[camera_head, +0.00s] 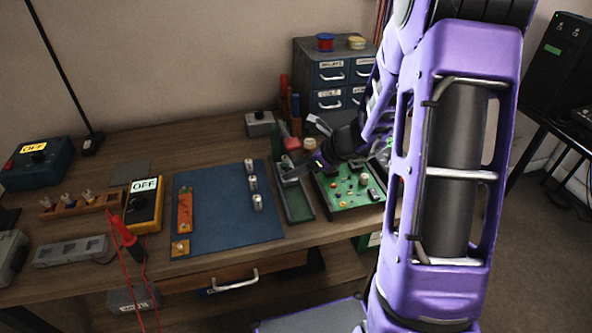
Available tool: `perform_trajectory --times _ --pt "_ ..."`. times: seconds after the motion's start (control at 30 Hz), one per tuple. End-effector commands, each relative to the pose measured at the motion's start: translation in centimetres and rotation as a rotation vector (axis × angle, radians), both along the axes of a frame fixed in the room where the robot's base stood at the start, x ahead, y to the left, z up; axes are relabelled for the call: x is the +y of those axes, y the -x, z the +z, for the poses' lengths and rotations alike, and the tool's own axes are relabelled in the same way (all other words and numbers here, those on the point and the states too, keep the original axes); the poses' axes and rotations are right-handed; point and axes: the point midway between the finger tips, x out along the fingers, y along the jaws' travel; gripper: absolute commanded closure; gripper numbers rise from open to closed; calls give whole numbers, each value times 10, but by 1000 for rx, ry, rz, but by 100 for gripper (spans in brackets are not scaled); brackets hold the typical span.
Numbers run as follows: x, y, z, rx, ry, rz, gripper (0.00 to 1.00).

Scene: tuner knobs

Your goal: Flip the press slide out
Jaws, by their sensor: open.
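My purple arm reaches in from the right, and my gripper (308,163) is open above the back of a narrow green tray (298,211). A small grey part (288,170) shows at the tray's back end, close to the fingertips; I cannot tell whether they touch it. A red-topped piece (292,144) stands just behind. I cannot pick out the press slide for certain, as the gripper and arm cover part of this area.
A green circuit board (347,187) lies right of the tray. A blue mat (220,222) holds several silver knobs and an orange strip (185,211). A yellow meter (144,212) stands left. A drawer cabinet (332,75) stands behind. The mat's middle is clear.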

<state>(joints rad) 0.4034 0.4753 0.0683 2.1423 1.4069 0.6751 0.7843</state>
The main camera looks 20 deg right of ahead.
Motion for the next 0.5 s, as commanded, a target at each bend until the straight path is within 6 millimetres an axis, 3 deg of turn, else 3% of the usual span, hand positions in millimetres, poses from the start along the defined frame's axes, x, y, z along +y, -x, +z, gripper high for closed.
perform_trajectory --times 0.33,0.5 --pt "3 -3 -3 -1 0 1 44" --pt "3 -2 -3 -1 0 1 73"
